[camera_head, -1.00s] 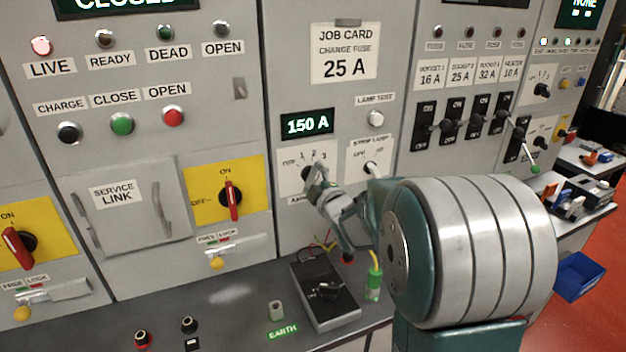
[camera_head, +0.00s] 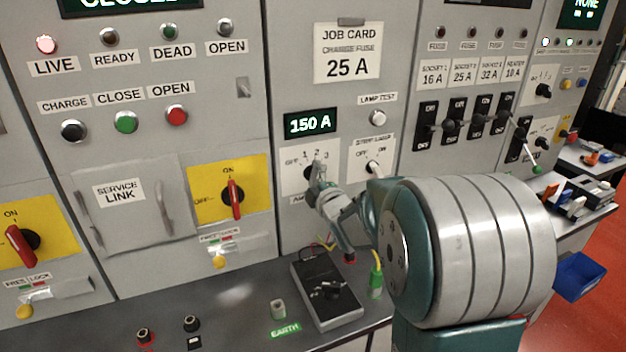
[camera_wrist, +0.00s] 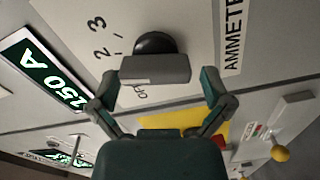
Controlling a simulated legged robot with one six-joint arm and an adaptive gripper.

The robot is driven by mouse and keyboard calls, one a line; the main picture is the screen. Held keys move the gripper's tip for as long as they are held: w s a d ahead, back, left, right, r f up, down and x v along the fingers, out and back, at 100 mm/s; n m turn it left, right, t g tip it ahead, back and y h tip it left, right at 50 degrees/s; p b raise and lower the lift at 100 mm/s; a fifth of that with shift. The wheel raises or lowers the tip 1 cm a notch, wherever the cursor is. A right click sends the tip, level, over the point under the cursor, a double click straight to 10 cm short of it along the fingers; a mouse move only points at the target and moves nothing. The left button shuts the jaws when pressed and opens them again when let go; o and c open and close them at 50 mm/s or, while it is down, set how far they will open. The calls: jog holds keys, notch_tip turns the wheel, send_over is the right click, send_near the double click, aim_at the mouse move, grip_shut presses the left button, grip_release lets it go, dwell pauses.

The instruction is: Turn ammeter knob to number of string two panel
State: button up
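The ammeter knob (camera_wrist: 155,43) is a black dome with a grey bar across it in the wrist view, beside the numbers 2 and 3. Its plate (camera_head: 294,184) carries OFF, 1, 2, 3 in the head view, under a display (camera_head: 310,124) reading 150 A. My gripper (camera_wrist: 158,85) is at the knob, its two fingers wide apart near either end of the bar. I cannot tell whether they touch it. In the head view my gripper (camera_head: 318,178) covers most of the knob, so its pointing direction is hidden. No panel is legibly marked string two.
A lamp switch (camera_head: 374,167) is close to the right of my gripper. A yellow panel with a red handle (camera_head: 234,200) is to the left.

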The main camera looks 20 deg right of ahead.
jog(key=shift+d, duration=0.1)
jog(key=shift+s+d, duration=0.1)
jog(key=shift+s, duration=0.15)
jog(key=s, duration=1.1)
jog(key=shift+s+a, duration=0.2)
jog(key=shift+s, duration=0.05)
jog(key=s+a+f+m+g, duration=0.1)
jog(key=s+a+m+g, duration=0.4)
jog(key=s, duration=0.5)
jog(key=s+a+f+m+g, duration=0.1)
jog(key=s+a+m+g, duration=0.5)
jog(key=s+m, duration=0.4)
jog(key=shift+s+a+f+g, duration=0.2)
jog(key=shift+s+g, duration=0.5)
